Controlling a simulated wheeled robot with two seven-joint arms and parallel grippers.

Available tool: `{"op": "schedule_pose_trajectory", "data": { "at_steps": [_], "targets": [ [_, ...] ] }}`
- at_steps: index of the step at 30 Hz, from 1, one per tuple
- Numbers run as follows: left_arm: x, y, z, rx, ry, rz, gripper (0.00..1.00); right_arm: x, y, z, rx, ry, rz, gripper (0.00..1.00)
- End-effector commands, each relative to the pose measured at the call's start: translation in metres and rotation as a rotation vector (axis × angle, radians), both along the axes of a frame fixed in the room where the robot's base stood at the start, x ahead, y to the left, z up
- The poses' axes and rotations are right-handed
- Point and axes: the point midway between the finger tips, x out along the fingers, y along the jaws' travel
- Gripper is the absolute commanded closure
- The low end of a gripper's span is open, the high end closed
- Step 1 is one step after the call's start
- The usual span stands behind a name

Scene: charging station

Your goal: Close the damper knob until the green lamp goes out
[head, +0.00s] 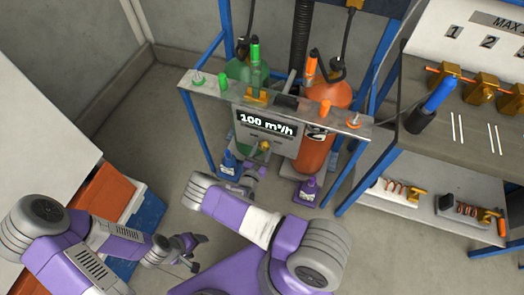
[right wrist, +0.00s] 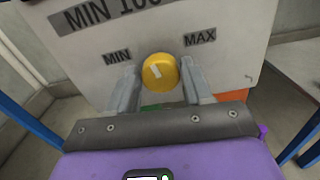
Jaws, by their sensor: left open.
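The yellow damper knob (right wrist: 160,72) sits on the panel between the words MIN and MAX. Its white mark leans up and left. The knob also shows in the head view (head: 265,146), below the display (head: 266,124), which reads 100 m³/h. My right gripper (right wrist: 159,72) has its fingers on both sides of the knob, and the knob fills the space between the tips. My left gripper (head: 198,252) is open and empty, low over the floor at left.
A green cylinder (head: 240,72) and an orange cylinder (head: 318,140) stand behind the panel in a blue frame (head: 194,130). A shelf (head: 460,150) with a blue-handled tool (head: 437,97) is at right. Orange and blue crates (head: 145,212) are at left. Floor is free left of the frame.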

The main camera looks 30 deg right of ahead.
Motion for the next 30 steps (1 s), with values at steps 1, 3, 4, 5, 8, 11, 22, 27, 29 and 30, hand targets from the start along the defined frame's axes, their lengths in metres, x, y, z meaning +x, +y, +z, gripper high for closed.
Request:
{"op": "schedule_pose_trajectory", "data": {
  "at_steps": [1, 3, 4, 5, 8, 11, 22, 27, 29, 30],
  "targets": [
    [0.0, 0.0, 0.0, 0.0, 0.0, 0.0, 0.29, -0.0001, 0.0001, 0.0, 0.0, 0.0, 0.0, 0.58],
    [0.0, 0.0, 0.0, 0.0, 0.0, 0.0, 0.29, -0.0001, 0.0002, 0.0, 0.0, 0.0, 0.0, 0.69],
    [0.0, 0.0, 0.0, 0.0, 0.0, 0.0, 0.29, -0.0001, 0.0002, -0.0001, 0.0, 0.0, 0.0, 0.74],
    [0.0, 0.0, 0.0, 0.0, 0.0, 0.0, 0.29, -0.0001, 0.0002, -0.0001, 0.0, 0.0, 0.0, 0.78],
    [0.0, 0.0, -0.0001, 0.0, 0.0, 0.0, 0.29, -0.0002, 0.0002, -0.0001, -0.001, 0.002, 0.0, 0.85],
    [0.0, 0.0, -0.0004, 0.0, 0.0, 0.0, 0.29, 0.0001, 0.0006, -0.0003, -0.024, 0.028, 0.001, 0.85],
    [0.0, 0.0, -0.0022, 0.0, 0.0, 0.0, 0.29, 0.001, 0.0011, -0.0002, -0.17, 0.198, 0.001, 0.85],
    [-0.0001, -0.0001, -0.0021, 0.0, 0.0, 0.0, 0.29, 0.0009, 0.0011, -0.0001, -0.172, 0.2, 0.0, 0.85],
    [-0.0001, -0.0001, -0.0021, 0.0, 0.0, 0.0, 0.29, 0.0009, 0.0011, -0.0002, -0.172, 0.2, 0.0, 0.85],
    [-0.0001, -0.0001, -0.0021, 0.0, 0.0, 0.0, 0.29, 0.0009, 0.0011, -0.0002, -0.172, 0.2, 0.0, 0.85]
  ]
}}
